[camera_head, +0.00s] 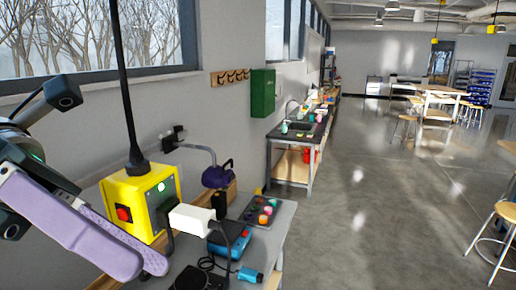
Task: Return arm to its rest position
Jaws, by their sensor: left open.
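My left gripper (142,262) comes in from the left edge, its lavender fingers pointing down and to the right. The fingers overlap closely in this view; the gripper is open, with nothing seen between them. It shows in front of the left side of a yellow box (143,187) with a red button and a lit green button, hung on a thick black cable. Whether they touch cannot be told. Part of my left arm (30,160) shows behind the fingers. My right gripper is not in view.
A grey workbench (283,222) holds a blue device (230,240), a white-headed tool (190,219), a purple tool (217,175) and a tray of coloured pots (262,211). A green cabinet (262,93) hangs on the wall. Open floor (380,220) lies to the right, with stools (495,240) beyond.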

